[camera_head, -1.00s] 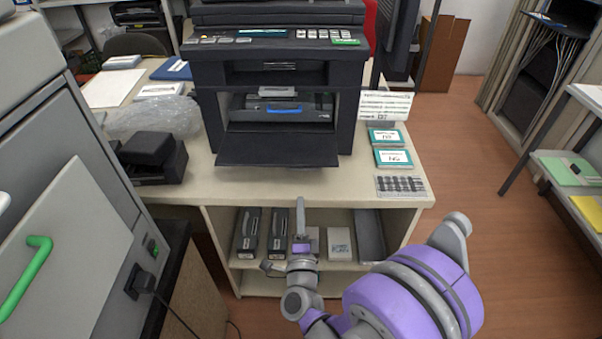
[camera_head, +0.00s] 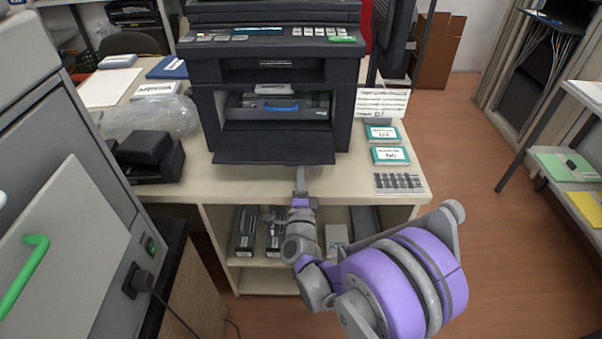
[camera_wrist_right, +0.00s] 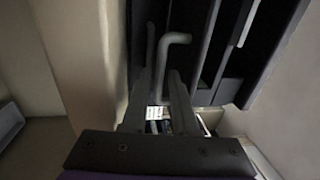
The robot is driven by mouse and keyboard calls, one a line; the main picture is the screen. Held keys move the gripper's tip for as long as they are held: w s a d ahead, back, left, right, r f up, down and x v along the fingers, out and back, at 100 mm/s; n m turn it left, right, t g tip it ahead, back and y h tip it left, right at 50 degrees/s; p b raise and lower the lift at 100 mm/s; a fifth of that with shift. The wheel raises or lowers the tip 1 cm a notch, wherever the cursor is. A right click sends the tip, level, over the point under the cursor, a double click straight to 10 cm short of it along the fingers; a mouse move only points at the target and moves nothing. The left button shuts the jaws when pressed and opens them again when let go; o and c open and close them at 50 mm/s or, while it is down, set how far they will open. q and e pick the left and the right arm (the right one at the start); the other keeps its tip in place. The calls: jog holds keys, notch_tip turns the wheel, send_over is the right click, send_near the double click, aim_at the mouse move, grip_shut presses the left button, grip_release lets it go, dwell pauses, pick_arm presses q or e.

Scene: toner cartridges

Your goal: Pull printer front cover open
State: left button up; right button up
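The dark printer (camera_head: 275,75) stands on the desk in the head view. Its front cover (camera_head: 272,147) is folded down and sticks out toward me, showing the bay inside. My right gripper (camera_head: 301,172) is just at the cover's front edge, and its tips are partly hard to see there. In the right wrist view, the two fingers of the gripper (camera_wrist_right: 165,75) stand apart. A bent grey bar (camera_wrist_right: 174,39) shows between and beyond them; I cannot tell whether they touch it. My left gripper is not in view.
A toner unit with a blue handle (camera_head: 281,106) sits in the bay. The desk (camera_head: 350,185) has small boxes (camera_head: 390,155) at right and a black device (camera_head: 148,155) at left. Shelves with cartridges (camera_head: 246,230) lie below. A grey cabinet with green handle (camera_head: 25,275) is at left.

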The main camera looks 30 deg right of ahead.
jog(key=shift+c, duration=0.3)
grip_shut()
dwell(1.1)
